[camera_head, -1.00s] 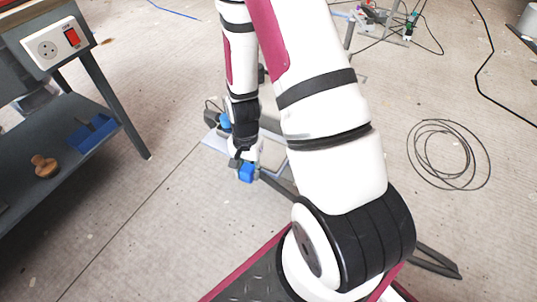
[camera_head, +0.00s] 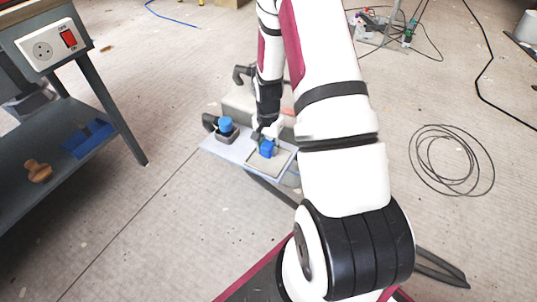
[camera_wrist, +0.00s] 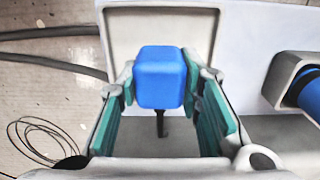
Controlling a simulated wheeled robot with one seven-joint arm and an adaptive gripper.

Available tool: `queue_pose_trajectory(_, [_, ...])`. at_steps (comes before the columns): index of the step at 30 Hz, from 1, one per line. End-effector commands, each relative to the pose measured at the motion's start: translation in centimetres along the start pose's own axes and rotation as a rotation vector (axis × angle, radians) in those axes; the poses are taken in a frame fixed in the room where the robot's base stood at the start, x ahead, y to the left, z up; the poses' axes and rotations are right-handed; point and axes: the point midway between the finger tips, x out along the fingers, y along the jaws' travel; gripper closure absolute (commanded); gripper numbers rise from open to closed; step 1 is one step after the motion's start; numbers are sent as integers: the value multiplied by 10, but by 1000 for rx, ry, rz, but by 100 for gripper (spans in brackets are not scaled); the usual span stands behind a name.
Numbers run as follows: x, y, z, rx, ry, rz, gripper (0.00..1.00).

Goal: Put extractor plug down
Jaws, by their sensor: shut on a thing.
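The extractor plug is a blue block (camera_head: 267,148) with rounded edges. In the wrist view the plug (camera_wrist: 160,76) sits between the teal-padded fingers, with a thin dark part below it. My gripper (camera_head: 266,138) is shut on it; its fingertips (camera_wrist: 159,78) flank the block in the wrist view. The plug is over a shallow square pale tray (camera_head: 279,167) on a light surface. I cannot tell whether it touches the tray.
Left of the plug, a blue cylindrical piece (camera_head: 225,124) stands in a grey holder, also at right in the wrist view (camera_wrist: 309,95). A workbench (camera_head: 110,98) with a socket box (camera_head: 52,45) stands at left. A cable coil (camera_head: 452,160) lies on the floor at right.

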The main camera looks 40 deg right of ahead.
Motion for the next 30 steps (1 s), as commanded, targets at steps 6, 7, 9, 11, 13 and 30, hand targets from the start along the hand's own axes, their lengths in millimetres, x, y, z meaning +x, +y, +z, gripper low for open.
queue_pose_trajectory(6, [8,-1,-8,-1,-1,2,100])
queue_pose_trajectory(7, [12,-1,-8,-1,-1,2,100])
queue_pose_trajectory(9, [22,-1,-7,-1,-2,2,100])
queue_pose_trajectory(11, [30,-1,-8,0,-1,2,100])
queue_pose_trajectory(13, [36,-1,-8,-1,0,1,100])
queue_pose_trajectory(30, [35,-2,-7,-1,0,0,47])
